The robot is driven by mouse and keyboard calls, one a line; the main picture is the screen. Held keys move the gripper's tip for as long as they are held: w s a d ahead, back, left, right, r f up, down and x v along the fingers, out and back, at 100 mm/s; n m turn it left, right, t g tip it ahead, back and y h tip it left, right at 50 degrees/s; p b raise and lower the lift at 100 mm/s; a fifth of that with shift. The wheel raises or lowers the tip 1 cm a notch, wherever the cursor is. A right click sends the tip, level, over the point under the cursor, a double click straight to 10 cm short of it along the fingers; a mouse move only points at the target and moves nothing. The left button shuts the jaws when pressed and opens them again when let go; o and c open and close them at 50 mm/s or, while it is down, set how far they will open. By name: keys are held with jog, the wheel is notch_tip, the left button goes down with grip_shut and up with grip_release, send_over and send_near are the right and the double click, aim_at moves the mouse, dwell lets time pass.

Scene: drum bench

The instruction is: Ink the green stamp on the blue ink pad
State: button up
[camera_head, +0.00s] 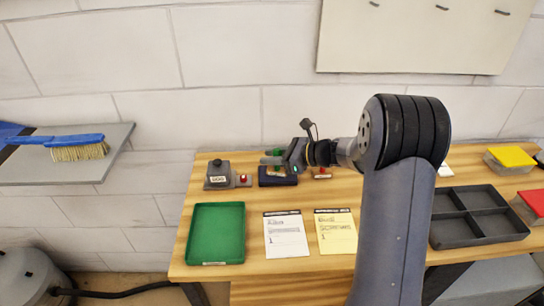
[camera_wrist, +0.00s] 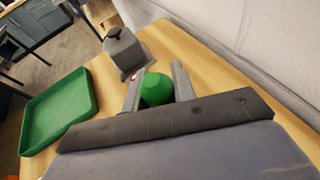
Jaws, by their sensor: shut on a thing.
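My gripper (camera_head: 273,157) is shut on the green stamp (camera_wrist: 157,89), whose rounded green top shows between the two fingers in the wrist view. In the head view only a little of the green stamp (camera_head: 278,152) shows by the fingers. The dark blue ink pad (camera_head: 275,182) lies on the wooden bench just below the gripper. The stamp's lower end is hidden, so I cannot tell whether it touches the pad. In the wrist view the pad is hidden behind the gripper.
A grey device with a black knob (camera_head: 218,175) stands left of the pad, with a small red item (camera_head: 242,179) beside it. A green tray (camera_head: 215,234), a white sheet (camera_head: 286,235) and a yellow sheet (camera_head: 336,232) lie in front. A compartmented dark tray (camera_head: 478,238) is at right.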

jog(key=shift+r, duration=0.15)
jog(key=shift+r+p, duration=0.45)
jog(key=shift+r, duration=0.1)
notch_tip(320, 180, up, 5)
jog(key=p, duration=0.3)
jog(key=shift+p, duration=0.4)
jog(key=shift+s+f+n+g+y+b, duration=0.1)
jog(key=shift+f+n+g+y+b, duration=0.4)
jog(key=shift+f, duration=0.8)
jog(key=shift+s+f+n+g+b, duration=0.1)
jog(key=shift+f+n+g+b, duration=0.2)
jog(key=shift+f+n+g, duration=0.75)
jog(key=shift+f+m, duration=0.25)
jog(key=shift+m, duration=0.1)
jog(key=shift+f+b, duration=0.4)
jog(key=shift+f, duration=0.3)
